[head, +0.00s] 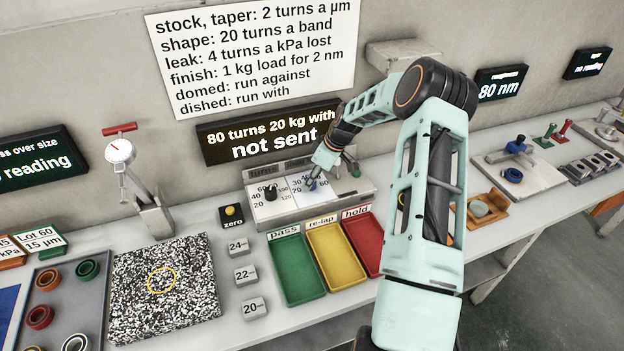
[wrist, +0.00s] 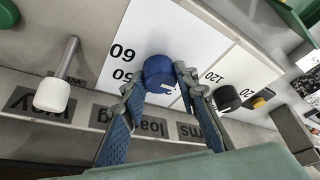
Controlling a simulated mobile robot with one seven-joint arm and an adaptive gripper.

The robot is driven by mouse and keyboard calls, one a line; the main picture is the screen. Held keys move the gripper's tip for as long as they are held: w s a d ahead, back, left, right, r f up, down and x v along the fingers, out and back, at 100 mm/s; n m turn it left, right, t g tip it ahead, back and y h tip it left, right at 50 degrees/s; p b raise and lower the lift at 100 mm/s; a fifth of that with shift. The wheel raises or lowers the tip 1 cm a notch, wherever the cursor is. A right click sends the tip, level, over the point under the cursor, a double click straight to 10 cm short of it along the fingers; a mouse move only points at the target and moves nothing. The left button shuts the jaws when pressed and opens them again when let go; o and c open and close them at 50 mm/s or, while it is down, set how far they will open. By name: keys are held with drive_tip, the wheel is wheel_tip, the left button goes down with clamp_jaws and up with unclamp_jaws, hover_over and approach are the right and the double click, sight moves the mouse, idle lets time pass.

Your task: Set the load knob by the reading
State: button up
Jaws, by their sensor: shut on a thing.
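The control box (head: 350,198) has a black turns knob (head: 270,192) on the left and a blue load knob (head: 312,185) on its middle white plate. My gripper (head: 316,176) reaches down onto the blue knob. In the wrist view, the blue knob (wrist: 158,70) sits between the fingertips of my gripper (wrist: 159,80), which is shut on it. Its pointer setting cannot be read clearly. The display (head: 268,132) reads "80 turns 20 kg with" and "not sent". The roughness display (head: 500,84) reads "80 nm".
The wall sheet (head: 250,45) says "finish: 1 kg load for 2 nm". Green (head: 298,280), yellow (head: 338,268) and red trays lie before the box. Weights marked 24, 22 and 20 (head: 254,306) stand left. The wrist view shows a white-tipped lever (wrist: 52,95) beside the knobs.

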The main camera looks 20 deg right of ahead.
drive_tip(key=shift+f+m+b, duration=0.1)
drive_tip(key=shift+m+b, duration=0.3)
drive_tip(key=shift+b, duration=0.15)
drive_tip(key=m+h+b, duration=0.1)
drive_tip(key=m+b, duration=0.1)
drive_tip(key=b, duration=0.1)
drive_tip(key=shift+a+f+m+t, duration=0.1)
drive_tip(key=shift+a+m+t, duration=0.05)
drive_tip(key=shift+m+t, duration=0.25)
drive_tip(key=m+h+b, duration=0.1)
drive_tip(key=m+b, duration=0.1)
drive_tip(key=m+h+b, duration=0.1)
drive_tip(key=m+b, duration=0.1)
drive_tip(key=m, duration=0.1)
drive_tip(key=shift+a+t, duration=0.2)
drive_tip(key=shift+t, duration=0.1)
drive_tip(key=shift+c, duration=0.2)
drive_tip(key=m+b, duration=0.1)
drive_tip(key=m, duration=0.1)
drive_tip(key=m+h, duration=0.1)
drive_tip(key=m, duration=0.1)
drive_tip(key=shift+a+r+h+b, duration=0.1)
drive_tip(key=shift+r+h+b, duration=0.1)
drive_tip(key=shift+h+b, duration=0.15)
drive_tip(key=m+h, duration=0.1)
drive_tip(key=m, duration=0.1)
drive_tip(key=m+g, duration=0.1)
drive_tip(key=m, duration=0.2)
drive_tip(key=shift+h, duration=0.35)
